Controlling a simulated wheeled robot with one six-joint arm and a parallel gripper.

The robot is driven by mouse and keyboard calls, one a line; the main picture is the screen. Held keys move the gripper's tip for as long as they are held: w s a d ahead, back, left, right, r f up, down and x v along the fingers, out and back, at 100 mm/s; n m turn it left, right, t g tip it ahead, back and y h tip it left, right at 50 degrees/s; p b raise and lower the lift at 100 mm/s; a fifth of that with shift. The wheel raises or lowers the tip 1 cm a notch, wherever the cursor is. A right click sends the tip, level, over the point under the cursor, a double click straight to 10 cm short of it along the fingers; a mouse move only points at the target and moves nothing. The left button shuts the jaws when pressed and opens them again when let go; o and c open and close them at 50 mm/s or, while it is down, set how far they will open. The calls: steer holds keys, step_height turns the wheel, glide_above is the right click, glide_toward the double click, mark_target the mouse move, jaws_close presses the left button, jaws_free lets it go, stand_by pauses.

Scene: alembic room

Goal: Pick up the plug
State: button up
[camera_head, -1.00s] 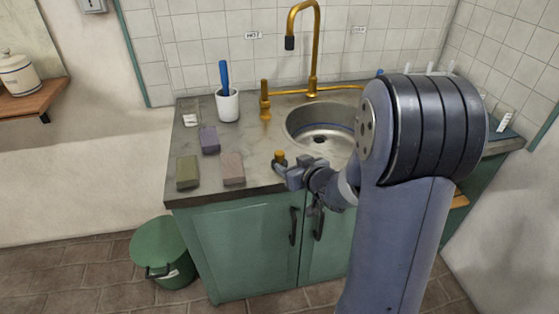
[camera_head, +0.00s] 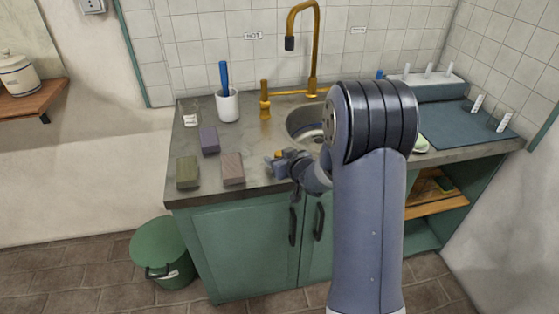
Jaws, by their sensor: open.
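The plug (camera_head: 279,154) is a small gold-topped piece on the counter, left of the sink's front edge. Only its top shows; my gripper hides the rest. My gripper (camera_head: 277,160) is open and low over the counter at the plug. Its fingers appear to be beside or around the plug, but I cannot tell whether they touch it.
The sink (camera_head: 299,122) is partly hidden by my arm. Three soap-like blocks, olive (camera_head: 187,172), purple (camera_head: 209,140) and brownish (camera_head: 232,168), lie to the left. A white cup (camera_head: 228,106) with a blue-handled brush and a gold tap (camera_head: 314,60) stand behind.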

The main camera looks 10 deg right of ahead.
steer(key=shift+c, duration=0.2)
steer(key=c, duration=1.1)
